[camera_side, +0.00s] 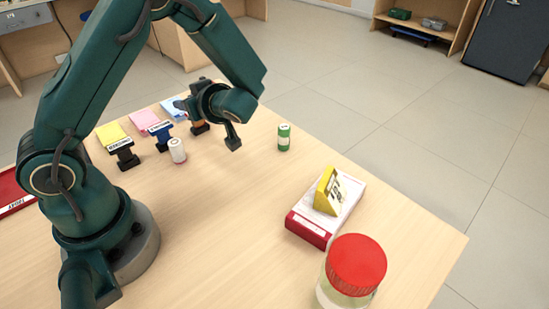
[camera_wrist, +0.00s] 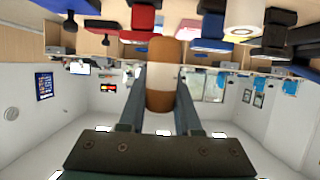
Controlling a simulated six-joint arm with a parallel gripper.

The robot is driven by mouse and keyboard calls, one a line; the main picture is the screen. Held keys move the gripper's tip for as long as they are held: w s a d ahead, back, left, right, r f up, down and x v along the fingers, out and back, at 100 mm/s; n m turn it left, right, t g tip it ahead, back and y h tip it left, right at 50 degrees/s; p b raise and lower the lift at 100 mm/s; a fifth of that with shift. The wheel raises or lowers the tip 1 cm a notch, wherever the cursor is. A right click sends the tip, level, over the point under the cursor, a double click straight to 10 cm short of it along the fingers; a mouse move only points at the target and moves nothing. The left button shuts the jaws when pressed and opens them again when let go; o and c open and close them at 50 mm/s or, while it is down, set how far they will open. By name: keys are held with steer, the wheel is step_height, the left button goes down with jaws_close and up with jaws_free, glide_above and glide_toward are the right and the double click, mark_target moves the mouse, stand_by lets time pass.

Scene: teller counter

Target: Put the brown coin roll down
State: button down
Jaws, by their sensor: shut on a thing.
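The brown coin roll (camera_wrist: 161,98), brown with a pale band around its middle, is between the two fingers of my gripper (camera_wrist: 162,80) in the wrist view. The fingers are shut on it from both sides. In the side view my gripper (camera_side: 217,133) is over the far part of the wooden counter (camera_side: 235,215), near the stamps. The roll is hard to make out there, and I cannot tell how far it is above the counter.
A black stamp (camera_side: 123,155), a blue stamp (camera_side: 161,135) and a white roll (camera_side: 178,151) stand left of my gripper. A green roll (camera_side: 284,137) stands to the right. A yellow wedge (camera_side: 326,193) sits on a box (camera_side: 309,227), near a red-lidded jar (camera_side: 356,264). The middle counter is clear.

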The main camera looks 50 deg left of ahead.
steer(key=w+d+f, duration=0.1)
steer(key=w+f, duration=0.1)
steer(key=w+d, duration=0.1)
steer(key=shift+w+d+f, duration=0.3)
steer(key=shift+w+f, duration=0.05)
steer(key=shift+f, duration=2)
steer(key=shift+f, duration=0.1)
steer(key=c, duration=0.6)
jaws_free()
